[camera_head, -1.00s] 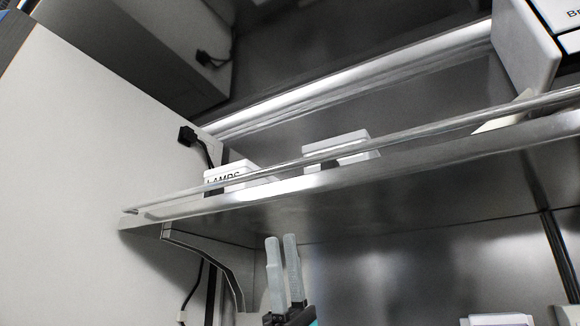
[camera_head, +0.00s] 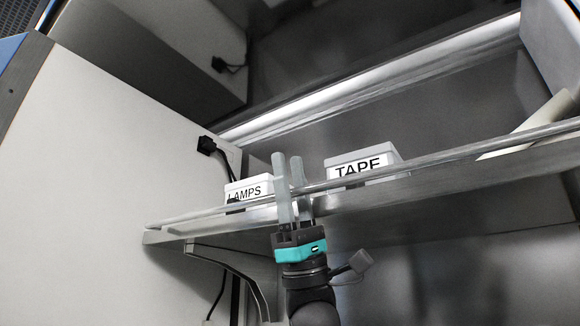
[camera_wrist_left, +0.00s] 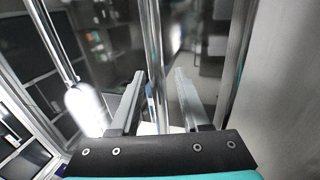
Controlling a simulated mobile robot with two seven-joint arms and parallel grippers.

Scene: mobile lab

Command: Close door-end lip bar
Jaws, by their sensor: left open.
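The lip bar (camera_head: 430,160) is a thin shiny rod along the front of the metal shelf (camera_head: 440,184); it slopes up to the right in the head view. My left gripper (camera_head: 288,160) points up in front of the shelf, its two pale fingers apart. They cross the bar's line between the two labelled boxes and hide a short piece of it. In the left wrist view a shiny rod (camera_wrist_left: 153,45) shows between the open fingers (camera_wrist_left: 160,75); I cannot tell whether they touch it. My right gripper is not in view.
A white LAMPS box (camera_head: 240,190) and a white TAPE box (camera_head: 362,170) stand on the shelf behind the bar. A large white panel (camera_head: 110,150) closes the left side.

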